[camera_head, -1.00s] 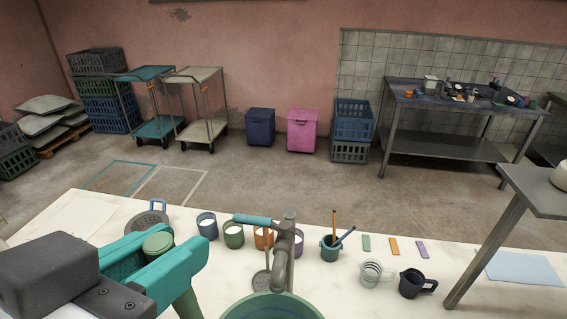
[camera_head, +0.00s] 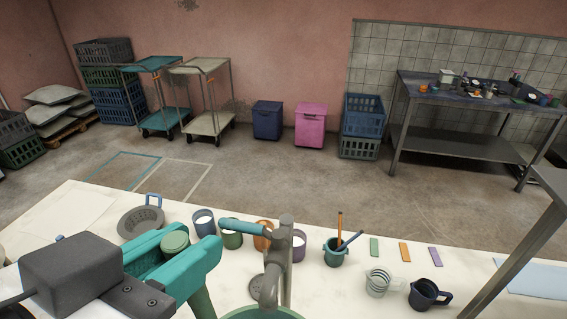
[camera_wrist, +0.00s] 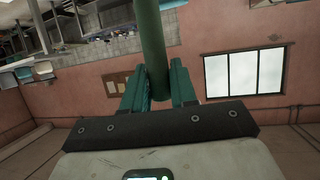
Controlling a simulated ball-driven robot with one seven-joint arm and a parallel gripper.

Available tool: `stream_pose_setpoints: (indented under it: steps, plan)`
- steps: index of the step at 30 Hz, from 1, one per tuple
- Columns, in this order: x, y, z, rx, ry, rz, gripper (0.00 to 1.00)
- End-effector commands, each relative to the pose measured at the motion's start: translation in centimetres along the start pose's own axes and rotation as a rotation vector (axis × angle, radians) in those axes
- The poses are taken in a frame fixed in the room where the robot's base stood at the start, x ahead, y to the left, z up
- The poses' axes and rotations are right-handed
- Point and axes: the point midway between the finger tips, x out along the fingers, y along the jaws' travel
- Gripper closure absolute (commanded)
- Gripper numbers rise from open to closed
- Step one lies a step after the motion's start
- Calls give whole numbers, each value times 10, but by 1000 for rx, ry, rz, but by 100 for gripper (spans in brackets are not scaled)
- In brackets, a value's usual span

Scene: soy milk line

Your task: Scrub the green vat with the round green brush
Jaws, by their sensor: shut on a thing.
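My gripper (camera_head: 180,254) has teal fingers and is shut on the handle of the round green brush (camera_head: 174,242). In the wrist view the brush's green handle (camera_wrist: 152,50) stands between the two fingers (camera_wrist: 155,85). The brush head is not visible in either view. The green vat (camera_head: 262,312) shows only as a strip of rim at the bottom edge of the head view, below the grey tap. My gripper is left of the vat and higher in the picture. I cannot tell whether the brush touches the vat.
A grey tap (camera_head: 270,260) with a teal lever rises over the vat, close right of my gripper. Several cups (camera_head: 203,224), a strainer (camera_head: 138,222), a teal pot (camera_head: 334,256) and a dark jug (camera_head: 425,295) stand along the white counter (camera_head: 75,205). A table leg crosses at right.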

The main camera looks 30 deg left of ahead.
Motion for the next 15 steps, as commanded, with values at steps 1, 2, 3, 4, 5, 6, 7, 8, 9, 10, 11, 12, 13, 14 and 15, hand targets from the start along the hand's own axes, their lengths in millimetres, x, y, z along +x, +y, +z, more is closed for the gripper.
stream_pose_setpoints:
  steps: [1, 2, 3, 4, 5, 6, 7, 8, 9, 10, 11, 12, 13, 14, 15]
  plan:
    - [4, 0, 8, 0, 0, 1, 100]
    - [5, 0, 11, 0, 0, 1, 100]
    - [6, 0, 14, 0, 0, 1, 100]
    - [7, 0, 17, 0, 0, 1, 100]
    - [8, 0, 20, 0, 0, 1, 100]
    - [10, 0, 23, 0, 0, 1, 100]
    - [11, 0, 25, 0, 0, 0, 100]
    - [12, 0, 28, 0, 0, 0, 100]
    - [13, 0, 31, 0, 0, 0, 100]
    - [14, 0, 34, 0, 0, 0, 100]
    - [15, 0, 36, 0, 1, 0, 100]
    - [16, 0, 39, 0, 1, 0, 100]
    - [18, 0, 42, 1, 1, 0, 100]
    - [19, 0, 44, 0, 1, 1, 100]
    - [20, 0, 47, 0, 0, 1, 100]
